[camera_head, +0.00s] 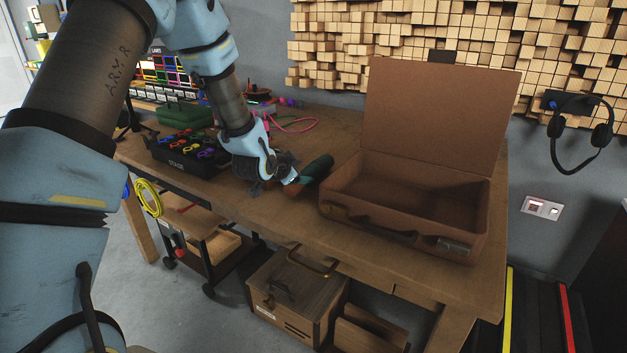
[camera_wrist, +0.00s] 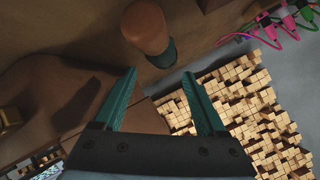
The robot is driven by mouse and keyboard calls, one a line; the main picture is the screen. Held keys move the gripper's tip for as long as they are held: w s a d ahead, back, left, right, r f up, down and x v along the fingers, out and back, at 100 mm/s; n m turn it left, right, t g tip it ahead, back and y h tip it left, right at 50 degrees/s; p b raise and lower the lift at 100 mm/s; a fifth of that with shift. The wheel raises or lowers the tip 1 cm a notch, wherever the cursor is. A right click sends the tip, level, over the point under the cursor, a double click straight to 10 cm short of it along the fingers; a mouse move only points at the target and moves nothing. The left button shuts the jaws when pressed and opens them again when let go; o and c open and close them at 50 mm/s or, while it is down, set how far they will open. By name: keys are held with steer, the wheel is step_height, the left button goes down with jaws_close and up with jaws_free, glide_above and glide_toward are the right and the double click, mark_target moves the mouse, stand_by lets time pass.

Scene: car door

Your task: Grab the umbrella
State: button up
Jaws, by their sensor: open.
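The umbrella (camera_head: 317,167) is a short, dark green roll with a brown end, lying on the wooden table just left of the open brown case. In the wrist view its brown handle (camera_wrist: 145,27) is at the top centre, with a bit of dark green at its lower end. My gripper (camera_head: 290,179) is right beside the umbrella in the head view and partly covers it. In the wrist view my gripper (camera_wrist: 158,76) has its two teal fingers apart, with nothing held between them. The handle lies beyond the fingertips.
The open brown case (camera_head: 405,200) stands on the table, lid raised, close to the umbrella. A black box with coloured clips (camera_head: 190,150) is on the left, with pink cables (camera_head: 295,124) behind. A wooden block wall (camera_head: 430,40) rises at the back. The table front between boxes is clear.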

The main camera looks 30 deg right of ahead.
mark_target(309, 171)
steer(key=p+x, duration=0.1)
steer(key=x, duration=0.7)
steer(key=shift+w+d, duration=0.1)
steer(key=shift+c, duration=0.4)
jaws_close()
